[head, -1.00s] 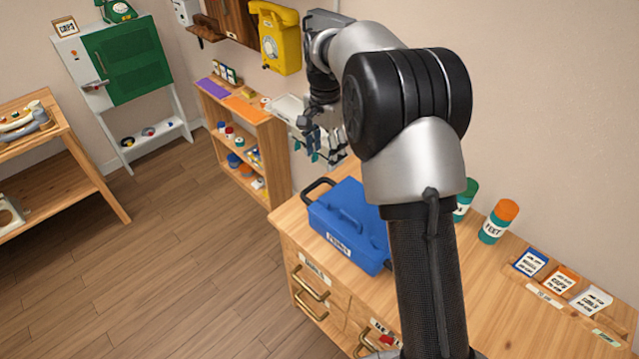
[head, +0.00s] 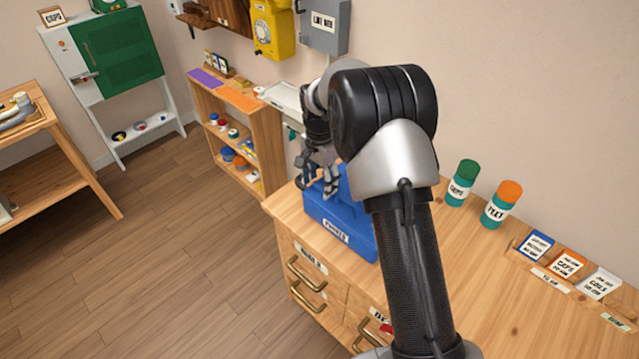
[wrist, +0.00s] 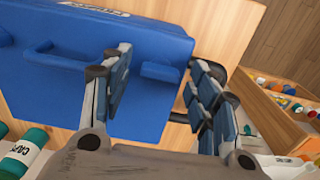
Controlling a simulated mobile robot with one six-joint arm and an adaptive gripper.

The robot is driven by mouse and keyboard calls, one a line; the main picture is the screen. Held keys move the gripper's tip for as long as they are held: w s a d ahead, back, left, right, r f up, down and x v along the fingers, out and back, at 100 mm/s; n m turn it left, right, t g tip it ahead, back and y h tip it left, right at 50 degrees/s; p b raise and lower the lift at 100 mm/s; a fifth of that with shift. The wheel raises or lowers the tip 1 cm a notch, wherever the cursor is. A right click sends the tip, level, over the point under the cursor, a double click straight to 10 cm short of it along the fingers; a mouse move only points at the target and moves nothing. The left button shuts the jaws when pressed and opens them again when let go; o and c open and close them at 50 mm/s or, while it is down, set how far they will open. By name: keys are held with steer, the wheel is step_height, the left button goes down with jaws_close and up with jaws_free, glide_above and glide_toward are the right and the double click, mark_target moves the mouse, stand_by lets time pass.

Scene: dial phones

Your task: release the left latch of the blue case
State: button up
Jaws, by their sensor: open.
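The blue case (head: 343,225) stands on the wooden cabinet top, its label facing the front. In the wrist view the case (wrist: 150,45) fills the upper left. A raised blue bar (wrist: 55,60) and a short blue piece (wrist: 160,72) show on it; I cannot tell whether they are one handle or whether either is a latch. A black loop (wrist: 240,82) is at its end. My gripper (head: 318,185) is over the case's left end. In the wrist view my gripper (wrist: 158,88) is open, its fingers on either side of the short blue piece; contact is unclear.
Green-capped (head: 461,183) and orange-capped (head: 502,204) canisters stand on the cabinet top (head: 450,255) right of the case. Cards (head: 567,264) lie farther right. A low shelf (head: 265,140) is beyond the case. A yellow phone (head: 270,30) and grey box (head: 325,27) hang behind.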

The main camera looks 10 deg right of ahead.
steer(key=shift+c, duration=0.5)
steer(key=c, duration=1)
